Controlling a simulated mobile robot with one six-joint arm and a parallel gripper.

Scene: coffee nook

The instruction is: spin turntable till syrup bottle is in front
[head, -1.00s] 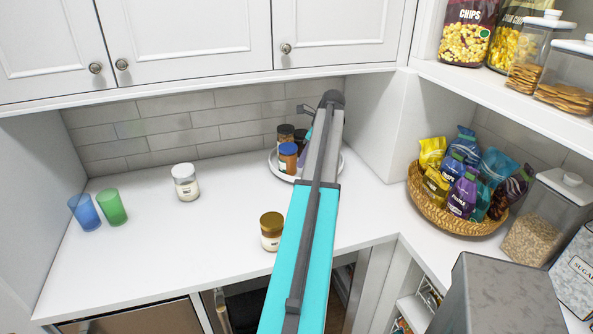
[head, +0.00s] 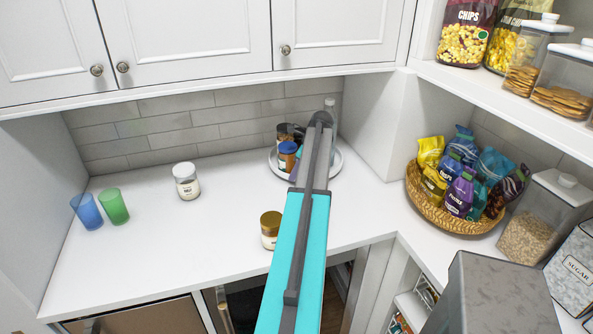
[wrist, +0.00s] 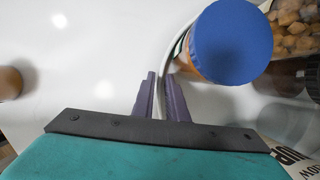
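The round pale turntable (head: 337,163) stands at the back right of the counter, partly hidden by my arm. In the wrist view its rim (wrist: 186,36) runs between the two purple fingers of my gripper (wrist: 160,78), which are close together on it. A blue-lidded jar (head: 287,150), also in the wrist view (wrist: 232,42), stands beside the fingers. A tall pale bottle (head: 329,106) shows at the back. A partly cut-off label (wrist: 290,152) shows at the wrist view's lower right. I cannot tell which item is the syrup bottle.
A gold-lidded jar (head: 270,230) stands near the counter's front edge. A white-lidded jar (head: 186,182) and blue (head: 88,211) and green (head: 113,206) cups stand left. A snack basket (head: 447,216) is right. The counter between the cups and turntable is mostly clear.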

